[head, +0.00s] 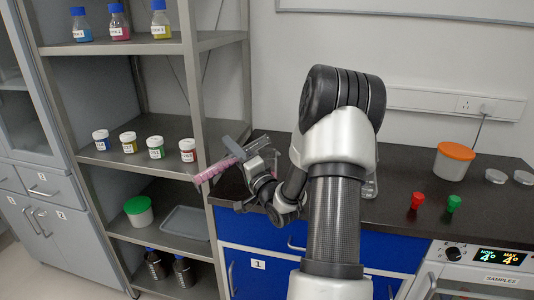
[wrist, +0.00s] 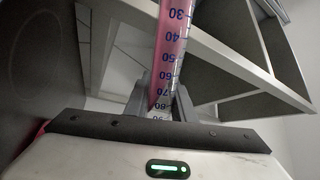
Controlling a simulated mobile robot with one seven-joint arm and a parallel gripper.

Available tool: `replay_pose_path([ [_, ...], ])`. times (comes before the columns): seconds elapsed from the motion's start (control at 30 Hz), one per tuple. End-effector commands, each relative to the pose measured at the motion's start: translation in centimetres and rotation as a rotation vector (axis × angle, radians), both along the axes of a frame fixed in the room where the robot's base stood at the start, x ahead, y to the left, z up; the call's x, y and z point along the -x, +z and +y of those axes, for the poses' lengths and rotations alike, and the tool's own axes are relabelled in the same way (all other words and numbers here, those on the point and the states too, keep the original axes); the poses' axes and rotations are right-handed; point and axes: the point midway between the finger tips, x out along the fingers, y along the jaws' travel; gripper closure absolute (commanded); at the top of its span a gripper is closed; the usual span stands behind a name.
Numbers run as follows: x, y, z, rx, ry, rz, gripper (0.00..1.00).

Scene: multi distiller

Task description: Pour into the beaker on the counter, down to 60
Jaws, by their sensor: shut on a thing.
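A clear graduated cylinder (head: 215,170) with pink liquid is held tilted, its pink end low at the left and its other end up to the right. In the wrist view the cylinder (wrist: 172,50) shows blue marks from 30 to about 90, and the pink reaches roughly the 80 mark on a slant. My gripper (head: 244,152) is shut on the cylinder near its upper end, above the counter's left edge. A clear vessel (head: 271,156), perhaps the beaker, shows partly behind my gripper. Its contents cannot be made out.
The dark counter (head: 410,180) holds an orange-lidded tub (head: 453,161), a red stopper (head: 417,201) and a green stopper (head: 454,204). Another clear glass thing (head: 370,187) is mostly behind my arm. A metal shelf (head: 130,157) with several jars stands left, close to the cylinder.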

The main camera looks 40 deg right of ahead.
Motion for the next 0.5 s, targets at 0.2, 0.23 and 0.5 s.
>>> replay_pose_path([
  [0.2,-0.01,0.24,0.04,-0.013,0.0,-0.003,1.0],
  [0.23,-0.01,0.26,0.05,-0.015,0.001,-0.003,1.0],
  [0.5,-0.01,0.41,0.08,-0.03,0.0,-0.003,1.0],
])
